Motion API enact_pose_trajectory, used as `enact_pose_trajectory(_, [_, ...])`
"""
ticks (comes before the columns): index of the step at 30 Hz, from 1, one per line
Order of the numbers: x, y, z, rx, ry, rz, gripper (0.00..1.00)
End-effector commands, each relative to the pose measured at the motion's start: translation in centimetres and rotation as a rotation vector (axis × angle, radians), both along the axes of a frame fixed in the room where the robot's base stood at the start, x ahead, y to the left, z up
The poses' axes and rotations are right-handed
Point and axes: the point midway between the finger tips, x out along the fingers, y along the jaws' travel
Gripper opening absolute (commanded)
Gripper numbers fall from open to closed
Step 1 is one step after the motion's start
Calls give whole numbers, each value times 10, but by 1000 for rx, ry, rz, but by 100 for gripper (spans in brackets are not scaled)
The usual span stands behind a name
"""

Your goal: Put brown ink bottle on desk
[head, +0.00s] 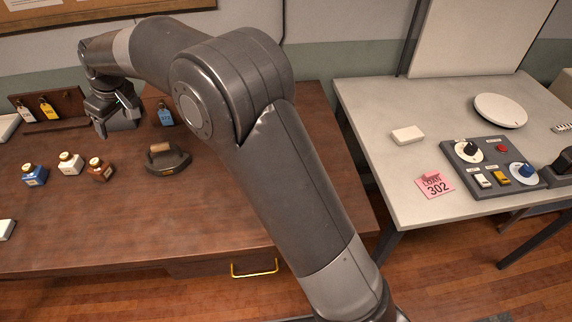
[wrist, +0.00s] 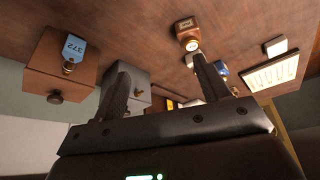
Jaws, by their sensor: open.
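The brown ink bottle (head: 101,170) stands upright on the brown wooden desk (head: 205,223), at the right end of a row with a white bottle (head: 70,163) and a blue bottle (head: 34,175). My gripper (head: 128,104) is above the back part of the desk, behind the row and apart from it. In the wrist view my gripper (wrist: 160,72) has its two fingers spread with nothing held between them. A brown bottle (wrist: 187,30) shows beyond the right finger there, with the other bottles partly hidden behind that finger.
A dark rocker-like tool (head: 168,160) stands right of the bottles. A blue tag (head: 165,114) is behind it. A grey table (head: 390,95) with a control panel (head: 490,166) stands right. The desk front is mostly clear.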

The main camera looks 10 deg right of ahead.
Motion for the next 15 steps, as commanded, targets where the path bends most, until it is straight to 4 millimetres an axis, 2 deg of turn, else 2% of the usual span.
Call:
enact_pose_trajectory(1, [1,-28,19,2,-8,-42,69])
enact_pose_trajectory(6, [-8,-113,60,2,-20,-176,69])
enact_pose_trajectory(11, [-29,-191,88,3,-31,-304,69])
enact_pose_trajectory(15, [-57,-255,105,6,-40,-418,69])
